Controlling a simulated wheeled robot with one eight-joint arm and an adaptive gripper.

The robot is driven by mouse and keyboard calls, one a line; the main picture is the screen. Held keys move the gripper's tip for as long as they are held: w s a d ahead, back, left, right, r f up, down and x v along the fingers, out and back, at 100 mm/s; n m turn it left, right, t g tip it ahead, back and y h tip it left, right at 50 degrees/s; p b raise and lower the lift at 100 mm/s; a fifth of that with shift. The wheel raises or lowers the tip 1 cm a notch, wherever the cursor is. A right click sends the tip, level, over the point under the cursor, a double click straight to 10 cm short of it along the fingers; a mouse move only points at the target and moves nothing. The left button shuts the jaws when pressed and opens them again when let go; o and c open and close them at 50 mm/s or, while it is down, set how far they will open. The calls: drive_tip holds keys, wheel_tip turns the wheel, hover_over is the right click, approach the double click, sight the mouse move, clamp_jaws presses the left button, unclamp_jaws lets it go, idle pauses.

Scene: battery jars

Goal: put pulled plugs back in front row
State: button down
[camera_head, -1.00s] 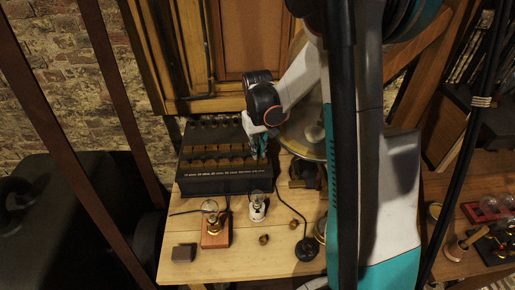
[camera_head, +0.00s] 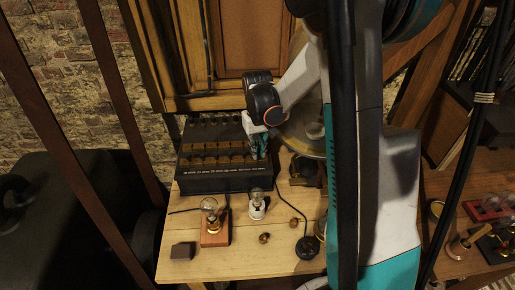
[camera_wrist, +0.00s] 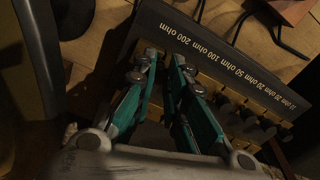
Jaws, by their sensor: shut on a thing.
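The black resistance box (camera_head: 225,181) stands at the back of the workbench, with brass blocks on its top and ohm labels on its front edge. In the wrist view the box (camera_wrist: 165,28) shows its labels upside down, and several dark-knobbed plugs (camera_wrist: 250,116) stand in the row to the right. My gripper (camera_head: 260,155) is at the right end of the box; in the wrist view its teal fingers (camera_wrist: 166,62) are over the brass near the 200 ohm label. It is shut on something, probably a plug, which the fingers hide. Two small brown plugs, one (camera_head: 264,238) and another (camera_head: 294,222), lie on the bench.
A bulb on a red-brown base (camera_head: 214,238) and a white-based bulb (camera_head: 257,211) stand before the box. A dark block (camera_head: 183,250) lies at the front left. A round black piece with a cable (camera_head: 306,247) lies right of the loose plugs.

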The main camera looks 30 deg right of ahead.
drive_tip(key=shift+f, duration=0.15)
drive_tip(key=c, duration=1.5)
unclamp_jaws()
drive_tip(key=shift+c, duration=0.2)
wheel_tip(320, 180, up, 12)
drive_tip(key=s+a+r+t, duration=0.1)
drive_tip(key=s+a+t, duration=0.1)
drive_tip(key=s, duration=0.4)
drive_tip(key=s+a+r+n+t+b, duration=0.1)
drive_tip(key=s+a+r+t, duration=0.1)
drive_tip(key=s+a, duration=0.2)
drive_tip(key=s+a+r+t, duration=0.2)
drive_tip(key=s+a+t, duration=0.1)
drive_tip(key=s, duration=0.7)
drive_tip(key=shift+a+r+n+b, duration=0.15)
drive_tip(key=shift+a+n+b, duration=0.2)
drive_tip(key=shift+a, duration=0.2)
